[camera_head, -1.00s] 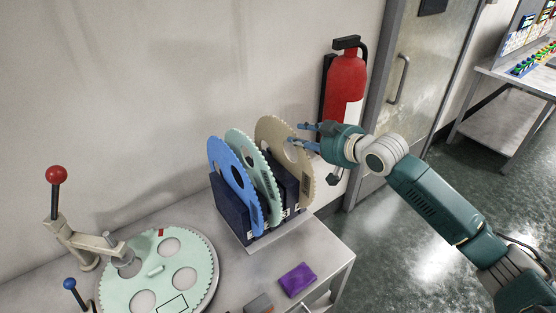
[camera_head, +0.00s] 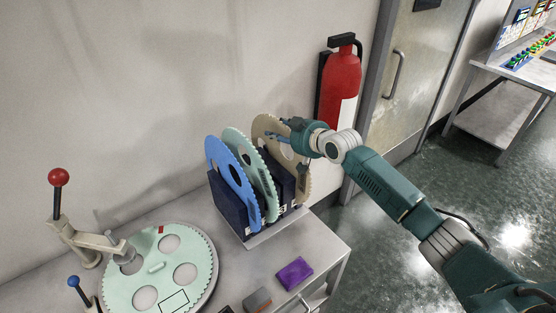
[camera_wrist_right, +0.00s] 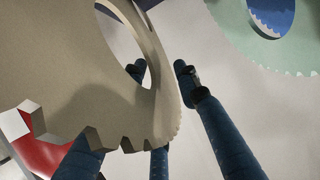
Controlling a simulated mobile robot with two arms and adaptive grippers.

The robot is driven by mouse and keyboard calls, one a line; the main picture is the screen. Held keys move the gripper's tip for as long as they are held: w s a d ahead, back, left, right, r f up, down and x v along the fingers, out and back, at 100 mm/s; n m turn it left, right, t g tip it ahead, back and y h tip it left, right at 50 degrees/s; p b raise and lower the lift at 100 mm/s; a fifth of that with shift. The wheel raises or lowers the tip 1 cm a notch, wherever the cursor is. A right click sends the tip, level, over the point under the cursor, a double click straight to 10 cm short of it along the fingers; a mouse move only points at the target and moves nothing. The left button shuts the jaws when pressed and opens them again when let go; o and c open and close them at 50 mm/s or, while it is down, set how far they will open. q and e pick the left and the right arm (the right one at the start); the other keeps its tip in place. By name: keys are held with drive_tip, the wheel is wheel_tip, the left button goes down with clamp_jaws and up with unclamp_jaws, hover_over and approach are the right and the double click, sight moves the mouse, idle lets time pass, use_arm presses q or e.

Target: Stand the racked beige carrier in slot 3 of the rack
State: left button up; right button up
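The beige carrier (camera_head: 268,130) is a toothed disc with holes, standing in the rightmost visible place of the dark blue rack (camera_head: 232,205). A mint carrier (camera_head: 243,150) and a blue carrier (camera_head: 222,160) stand to its left in the rack. My right gripper (camera_head: 284,133) is at the upper right part of the beige carrier. In the right wrist view, the beige carrier (camera_wrist_right: 70,75) passes between my spread fingers (camera_wrist_right: 160,75), with a gap beside the right finger. One fingertip shows through a hole. Slot numbers are too small to read. My left gripper is out of view.
A lapping machine plate with a mint carrier (camera_head: 192,270) and a red-knobbed lever (camera_head: 58,178) are at the left. A purple block (camera_head: 295,273) and a grey-brown block (camera_head: 257,300) lie in front. A red fire extinguisher (camera_head: 340,85) hangs behind my right arm.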

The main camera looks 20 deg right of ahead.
drive_tip(key=shift+c, duration=0.3)
drive_tip(key=shift+s, duration=0.1)
clamp_jaws()
drive_tip(key=shift+r, duration=0.2)
drive_tip(key=shift+d, duration=0.1)
